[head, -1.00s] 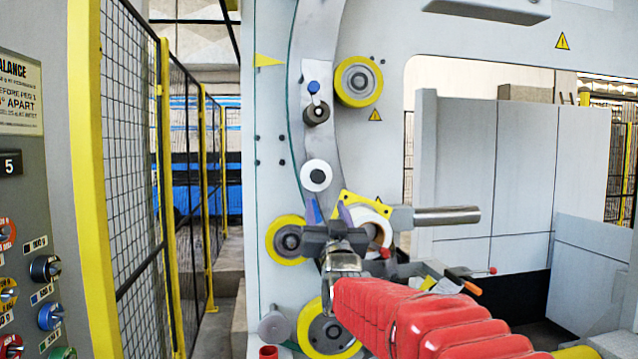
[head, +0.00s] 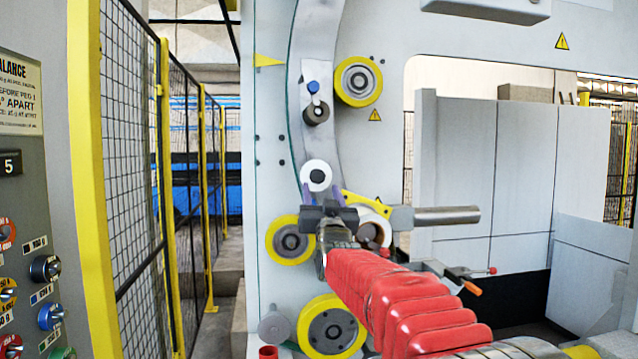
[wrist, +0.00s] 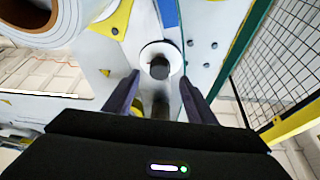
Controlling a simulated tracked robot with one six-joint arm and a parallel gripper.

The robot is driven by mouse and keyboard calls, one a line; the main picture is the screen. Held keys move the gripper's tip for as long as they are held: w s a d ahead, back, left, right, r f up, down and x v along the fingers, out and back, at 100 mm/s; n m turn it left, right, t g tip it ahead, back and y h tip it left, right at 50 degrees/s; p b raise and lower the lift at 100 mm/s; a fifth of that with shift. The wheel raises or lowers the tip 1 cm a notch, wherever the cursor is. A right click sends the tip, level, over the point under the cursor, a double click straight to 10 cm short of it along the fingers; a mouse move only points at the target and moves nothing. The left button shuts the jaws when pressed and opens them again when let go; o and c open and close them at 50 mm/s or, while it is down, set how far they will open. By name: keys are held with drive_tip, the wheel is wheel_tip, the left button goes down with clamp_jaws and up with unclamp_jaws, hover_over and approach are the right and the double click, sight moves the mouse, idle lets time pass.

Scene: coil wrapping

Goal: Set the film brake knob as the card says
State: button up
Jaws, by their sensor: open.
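A white disc with a dark centre (head: 316,175) sits on the machine's curved grey arm. It also shows in the wrist view (wrist: 149,50), beyond and between my fingertips. A blue-topped knob (head: 313,87) stands higher up, above a dark round boss (head: 316,115). No label shows which part is the film brake knob. My gripper (head: 322,190) is open and empty, just below the white disc, its fingers either side of the disc's line in the wrist view (wrist: 160,84). Contact cannot be told. No brake setting card is readable; the left sign (head: 20,95) is cut off.
Yellow-rimmed rollers stand above (head: 359,81), left (head: 289,240) and below (head: 331,326). A large roll with a brown core (wrist: 28,12) and a steel bar (head: 446,215) lie right of my gripper in the head view. A mesh fence (head: 130,150) stands left.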

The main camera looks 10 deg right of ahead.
sight(318, 180)
drive_tip(key=shift+x, duration=3.05)
drive_tip(key=c, duration=1)
